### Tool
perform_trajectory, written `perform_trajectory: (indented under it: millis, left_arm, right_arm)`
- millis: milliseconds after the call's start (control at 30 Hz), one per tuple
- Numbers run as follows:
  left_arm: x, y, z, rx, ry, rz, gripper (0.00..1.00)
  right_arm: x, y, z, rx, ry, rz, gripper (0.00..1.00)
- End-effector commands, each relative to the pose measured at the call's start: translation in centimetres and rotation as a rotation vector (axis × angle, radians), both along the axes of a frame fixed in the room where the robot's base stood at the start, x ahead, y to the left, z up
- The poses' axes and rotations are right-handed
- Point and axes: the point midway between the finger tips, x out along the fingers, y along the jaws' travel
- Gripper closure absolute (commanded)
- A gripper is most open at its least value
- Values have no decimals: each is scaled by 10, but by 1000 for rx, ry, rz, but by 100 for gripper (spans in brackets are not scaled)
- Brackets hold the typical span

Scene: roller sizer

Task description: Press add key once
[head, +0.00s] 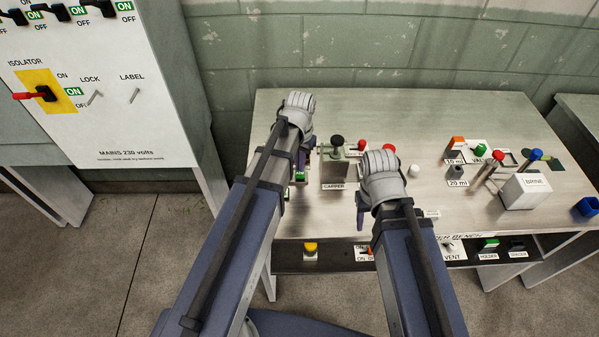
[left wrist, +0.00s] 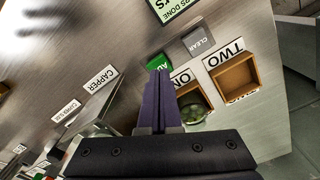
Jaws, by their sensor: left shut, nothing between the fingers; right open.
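The add key (left wrist: 158,63) is a green key, partly covered in the left wrist view, with only "AD" of its label showing. My left gripper (left wrist: 161,84) is shut and empty, its purple fingers pointing at the key. The tips overlap the key's lower edge in that view; I cannot tell whether they touch it. In the head view my left gripper (head: 304,162) is over the left part of the bench, mostly hidden by its arm. My right gripper (head: 361,222) is open, over the bench's front middle, mostly hidden by its wrist.
A grey clear key (left wrist: 199,42) is beside the add key. Bins labelled ONE (left wrist: 190,97) and TWO (left wrist: 236,73) are close by; a round greenish thing lies in ONE. The capper (head: 335,172) stands between my arms. A white brine box (head: 526,191) stands right.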

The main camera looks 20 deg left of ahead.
Motion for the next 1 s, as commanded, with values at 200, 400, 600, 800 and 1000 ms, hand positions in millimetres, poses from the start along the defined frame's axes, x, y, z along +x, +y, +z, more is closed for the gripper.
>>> perform_trajectory:
  millis: [200,400,600,800,1000]
  left_arm:
    - [0,0,14,0,0,0,100]
    - [0,0,34,0,0,0,100]
    - [0,0,51,0,0,0,100]
    - [0,0,50,0,0,0,100]
    - [0,0,50,0,0,0,100]
  right_arm:
    - [0,0,13,0,0,0,50]
    - [0,0,34,0,0,0,50]
    - [0,0,51,0,0,0,50]
    - [0,0,50,0,0,0,50]
    - [0,0,50,0,0,0,50]
